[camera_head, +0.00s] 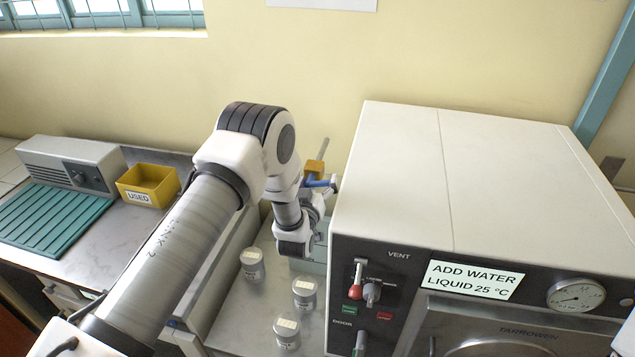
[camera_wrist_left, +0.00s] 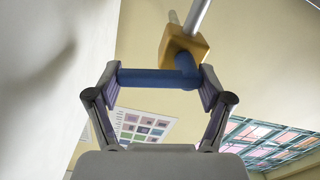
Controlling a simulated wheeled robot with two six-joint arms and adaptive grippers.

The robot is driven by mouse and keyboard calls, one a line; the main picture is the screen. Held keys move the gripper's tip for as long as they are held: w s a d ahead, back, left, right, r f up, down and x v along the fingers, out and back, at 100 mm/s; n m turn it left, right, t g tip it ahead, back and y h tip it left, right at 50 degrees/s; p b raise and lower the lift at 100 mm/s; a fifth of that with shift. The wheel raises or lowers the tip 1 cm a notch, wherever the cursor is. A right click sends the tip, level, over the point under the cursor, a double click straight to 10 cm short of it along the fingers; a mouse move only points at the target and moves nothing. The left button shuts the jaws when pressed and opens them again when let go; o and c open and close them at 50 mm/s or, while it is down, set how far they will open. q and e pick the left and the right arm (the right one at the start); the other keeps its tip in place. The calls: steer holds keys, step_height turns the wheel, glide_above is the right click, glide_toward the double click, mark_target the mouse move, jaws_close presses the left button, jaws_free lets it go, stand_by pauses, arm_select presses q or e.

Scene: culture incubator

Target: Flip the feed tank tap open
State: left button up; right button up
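The feed tank tap has a brass-yellow body (camera_head: 314,167) on a grey pipe, behind the left side of the white cabinet. Its blue lever (camera_head: 317,183) shows just below the body. In the left wrist view the blue lever (camera_wrist_left: 150,78) lies crosswise from near one fingertip to the other, and the yellow body (camera_wrist_left: 183,45) sits at its right end. My left gripper (camera_wrist_left: 159,82) has its fingers spread wide with the lever across the gap. I cannot tell whether the fingertips touch it. My right gripper is in neither view.
The white cabinet (camera_head: 400,160) with a dark control panel stands close to the right of my left arm. Several lidded jars (camera_head: 304,292) stand on the bench below. A yellow bin (camera_head: 148,186) and a teal ribbed mat (camera_head: 50,220) are at left.

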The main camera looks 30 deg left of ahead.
arm_select(q)
steer(key=shift+d+f+m+b, duration=0.1)
steer(key=shift+f+m+b, duration=0.35)
steer(key=shift+m+b, duration=0.85)
steer(key=shift+b, duration=0.1)
steer(key=shift+r+m, duration=0.1)
steer(key=shift+m, duration=0.2)
steer(key=o, duration=1.1)
steer(key=shift+c, duration=0.2)
steer(key=v, duration=1.2)
